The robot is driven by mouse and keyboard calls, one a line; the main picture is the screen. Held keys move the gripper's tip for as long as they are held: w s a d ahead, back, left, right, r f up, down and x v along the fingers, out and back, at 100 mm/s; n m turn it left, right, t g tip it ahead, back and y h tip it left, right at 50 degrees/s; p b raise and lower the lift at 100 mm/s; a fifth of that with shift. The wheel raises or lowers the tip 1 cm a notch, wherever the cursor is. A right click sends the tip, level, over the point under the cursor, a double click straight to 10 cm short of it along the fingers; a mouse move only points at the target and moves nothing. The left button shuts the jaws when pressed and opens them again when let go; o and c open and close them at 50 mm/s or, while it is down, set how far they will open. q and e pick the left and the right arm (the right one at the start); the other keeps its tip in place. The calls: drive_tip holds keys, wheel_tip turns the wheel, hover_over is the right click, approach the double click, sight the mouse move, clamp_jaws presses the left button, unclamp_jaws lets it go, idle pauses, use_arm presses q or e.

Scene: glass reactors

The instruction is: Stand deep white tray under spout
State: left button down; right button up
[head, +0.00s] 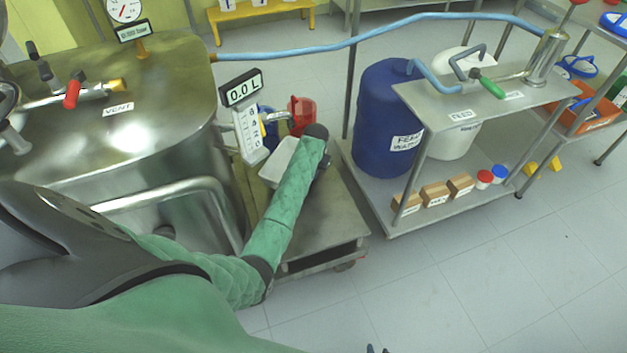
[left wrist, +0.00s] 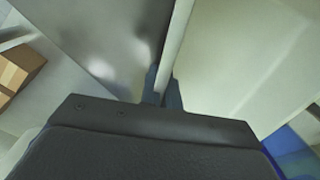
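The deep white tray (head: 277,163) is over the low metal cart, partly hidden behind my left forearm. In the left wrist view it fills the right side as a pale inner surface (left wrist: 235,60) with a thin wall edge. My left gripper (left wrist: 163,92) has its dark fingers on either side of that wall, closed on it. In the head view the left gripper is mostly hidden behind the wrist. I cannot make out the spout.
A steel vessel (head: 120,75) stands at left, with a 0.0 L display (head: 242,88) beside the tray. The metal cart (head: 325,215) has bare room at its front. A red jug (head: 301,112) is behind. A blue drum (head: 383,120) and several small boxes stand on the right rack.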

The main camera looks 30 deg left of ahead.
sight(313, 186)
use_arm(q)
drive_tip(key=shift+f, duration=1.8)
drive_tip(key=shift+f, duration=0.1)
drive_tip(key=c, duration=1.6)
unclamp_jaws()
drive_tip(key=shift+c, duration=0.2)
